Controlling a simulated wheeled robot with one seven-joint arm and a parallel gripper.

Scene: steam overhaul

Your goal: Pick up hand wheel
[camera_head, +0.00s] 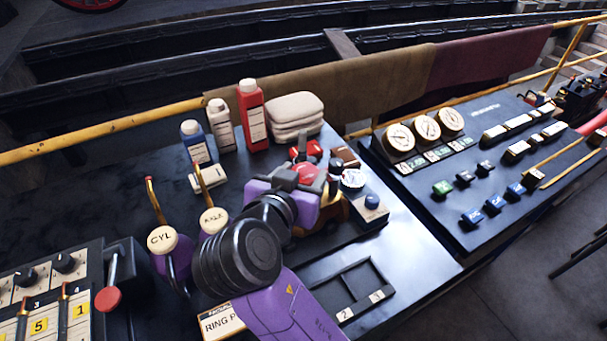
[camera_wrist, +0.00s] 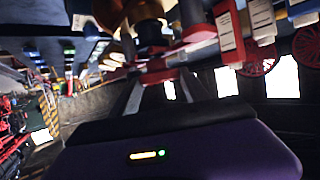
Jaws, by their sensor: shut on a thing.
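My gripper (camera_head: 306,166) is over the right part of the dark bench in the head view, shut on a red part that I take to be the hand wheel (camera_head: 305,174). Only pieces of red show between and beside the fingers; my wrist and arm cover the rest. In the wrist view, red parts of it (camera_wrist: 196,52) cross in front of the fingers, dark and partly blurred. A brass-coloured body (camera_head: 334,208) is right beside my gripper, partly hidden. I cannot tell whether the wheel touches it.
A red bottle (camera_head: 252,118), a white bottle (camera_head: 221,126), a blue bottle (camera_head: 195,143) and folded cloths (camera_head: 295,113) stand behind. Two levers with round knobs (camera_head: 163,239) rise at left. A shallow compartment tray (camera_head: 352,282) lies in front. A gauge panel (camera_head: 445,205) is at right.

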